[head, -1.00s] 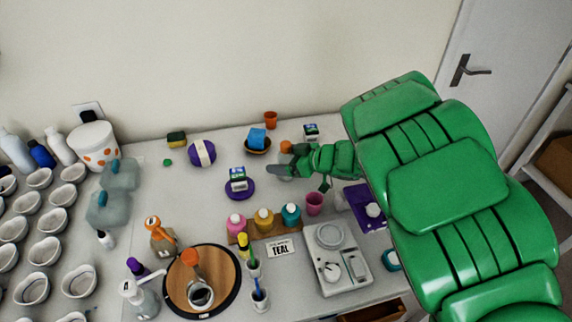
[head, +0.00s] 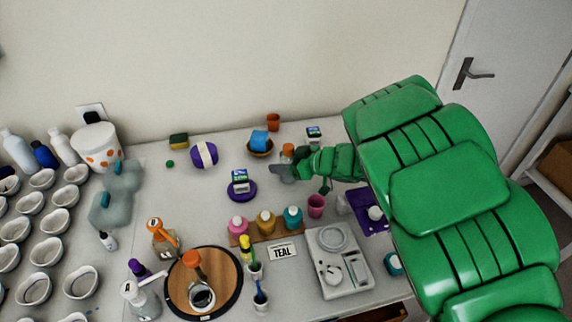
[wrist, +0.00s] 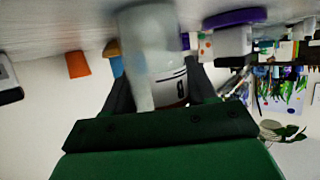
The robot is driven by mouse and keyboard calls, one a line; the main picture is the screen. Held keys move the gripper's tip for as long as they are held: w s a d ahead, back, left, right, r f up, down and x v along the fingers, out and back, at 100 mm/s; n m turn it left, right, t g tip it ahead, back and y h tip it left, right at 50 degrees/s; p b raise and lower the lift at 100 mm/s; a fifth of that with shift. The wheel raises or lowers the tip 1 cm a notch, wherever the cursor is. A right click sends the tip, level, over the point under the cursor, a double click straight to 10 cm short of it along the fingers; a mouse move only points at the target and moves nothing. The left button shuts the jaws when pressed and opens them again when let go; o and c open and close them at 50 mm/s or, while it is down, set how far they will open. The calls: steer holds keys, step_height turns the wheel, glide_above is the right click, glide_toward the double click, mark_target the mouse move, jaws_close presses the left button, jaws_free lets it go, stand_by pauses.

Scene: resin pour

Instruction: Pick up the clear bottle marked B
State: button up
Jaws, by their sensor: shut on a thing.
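The clear bottle marked B (wrist: 150,40) is between the fingers of my gripper (wrist: 163,92) in the wrist view, which shows the scene upside down. Its white label with a dark letter faces the camera, partly cut off by the gripper. In the head view, the bottle's orange cap (head: 288,150) rises just above my gripper (head: 283,171), near the back of the table. My gripper is shut on the bottle. Most of the bottle's body is hidden there by the fingers. I cannot tell whether its base touches the table.
A bowl with a blue block (head: 260,141) and an orange cup (head: 273,122) stand behind left of the gripper. A small box (head: 314,134) is behind right. A pink cup (head: 316,206) and a row of coloured bottles (head: 265,222) stand in front.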

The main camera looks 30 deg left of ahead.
mark_target(290, 153)
steer(key=shift+r, duration=0.45)
steer(key=r, duration=0.3)
steer(key=shift+s+d, duration=0.15)
steer(key=shift+s, duration=0.05)
steer(key=s+d+r, duration=0.9)
steer(key=shift+s+d, duration=0.25)
